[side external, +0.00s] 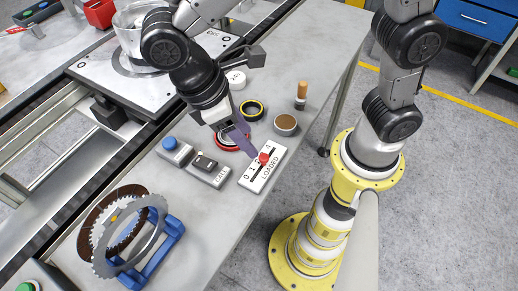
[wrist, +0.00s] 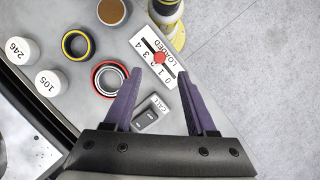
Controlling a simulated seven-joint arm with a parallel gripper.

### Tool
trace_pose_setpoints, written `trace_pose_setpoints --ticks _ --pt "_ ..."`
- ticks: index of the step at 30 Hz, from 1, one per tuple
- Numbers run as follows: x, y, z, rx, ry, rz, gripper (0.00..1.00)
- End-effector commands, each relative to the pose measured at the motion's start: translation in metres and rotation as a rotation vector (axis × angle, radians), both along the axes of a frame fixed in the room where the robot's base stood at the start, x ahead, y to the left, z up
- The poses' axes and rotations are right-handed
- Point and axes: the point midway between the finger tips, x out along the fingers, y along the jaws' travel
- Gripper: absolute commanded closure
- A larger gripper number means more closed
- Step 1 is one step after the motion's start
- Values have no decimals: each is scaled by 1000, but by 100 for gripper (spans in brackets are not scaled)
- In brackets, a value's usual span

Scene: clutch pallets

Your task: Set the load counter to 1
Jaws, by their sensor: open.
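The load counter (side external: 262,178) is a white plate marked LOADED, with a slot and numerals from 0 to 4. It lies flat on the grey bench near its edge and also shows in the wrist view (wrist: 165,45). Its red knob (wrist: 159,58) sits about mid-slot, near the 2; the exact mark is hard to tell. The knob also shows in the side view (side external: 264,158). My gripper (side external: 246,148) is open and empty above the counter. In the wrist view its purple fingertips (wrist: 159,73) lie either side of the plate's numbered end.
A CALL switch box (side external: 209,170) and a blue-button box (side external: 174,151) stand beside the counter. Red and black rings, a brown-topped cup (side external: 285,125) and white numbered discs lie nearby. Toothed discs on a blue stand (side external: 172,233) are at front left. My gripper is close above the bench.

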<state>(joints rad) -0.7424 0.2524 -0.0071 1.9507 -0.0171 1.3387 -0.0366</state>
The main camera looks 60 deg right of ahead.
Motion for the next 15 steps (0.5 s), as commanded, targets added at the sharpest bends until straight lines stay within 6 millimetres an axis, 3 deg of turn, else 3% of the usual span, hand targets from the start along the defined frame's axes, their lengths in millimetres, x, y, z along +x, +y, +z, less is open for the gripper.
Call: trace_pose_setpoints --ticks 6,15 --pt "-12 -12 -37 -3 3 -1 43" --pt "-18 -19 -62 -1 0 -1 43"
